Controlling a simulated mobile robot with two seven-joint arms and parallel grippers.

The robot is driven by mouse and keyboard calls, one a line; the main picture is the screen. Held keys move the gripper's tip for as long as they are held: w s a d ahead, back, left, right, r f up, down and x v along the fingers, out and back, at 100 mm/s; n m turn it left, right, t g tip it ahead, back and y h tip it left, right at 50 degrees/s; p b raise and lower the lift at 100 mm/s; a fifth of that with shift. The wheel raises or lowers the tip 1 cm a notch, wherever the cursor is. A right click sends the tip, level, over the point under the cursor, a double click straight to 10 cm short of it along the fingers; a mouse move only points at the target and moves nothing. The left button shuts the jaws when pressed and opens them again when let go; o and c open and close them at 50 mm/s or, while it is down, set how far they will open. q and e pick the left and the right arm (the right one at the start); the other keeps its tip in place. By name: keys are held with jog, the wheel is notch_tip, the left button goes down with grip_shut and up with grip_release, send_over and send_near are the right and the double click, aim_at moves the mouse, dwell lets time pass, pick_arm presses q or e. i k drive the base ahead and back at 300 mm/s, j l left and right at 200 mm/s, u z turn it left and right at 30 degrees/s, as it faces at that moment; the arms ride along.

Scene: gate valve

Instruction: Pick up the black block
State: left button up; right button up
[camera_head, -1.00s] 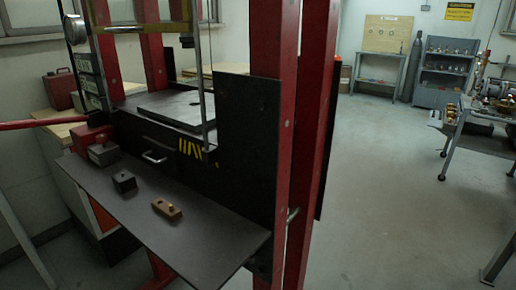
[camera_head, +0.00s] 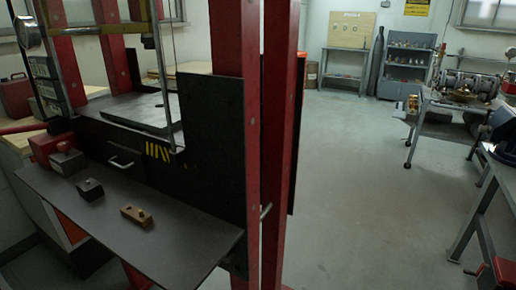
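A small black block (camera_head: 90,190) with a little knob on top sits on the dark shelf (camera_head: 175,256) at the front of the red press. A brown block (camera_head: 136,215) with small pegs lies on the shelf to its right. A dark grey block (camera_head: 67,160) sits behind the black block to the left, against a red part (camera_head: 50,147). Neither of my grippers shows in the head view.
Red press columns (camera_head: 273,150) and a black side plate (camera_head: 211,140) stand right of the shelf. Open floor (camera_head: 350,200) lies to the right. A workbench (camera_head: 440,112) with machinery and a grey shelf unit (camera_head: 407,72) stand farther back.

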aim_at(92, 192)
jog(key=u, duration=1.25)
jog(key=i+j+z, duration=0.1)
jog(key=z, duration=0.3)
jog(key=j+z, duration=0.25)
jog(key=z, duration=0.15)
jog(key=i+j+z, duration=0.1)
jog(key=j+z, duration=0.15)
jog(key=z, duration=0.15)
jog(key=j+z, duration=0.3)
jog(key=j, duration=0.8)
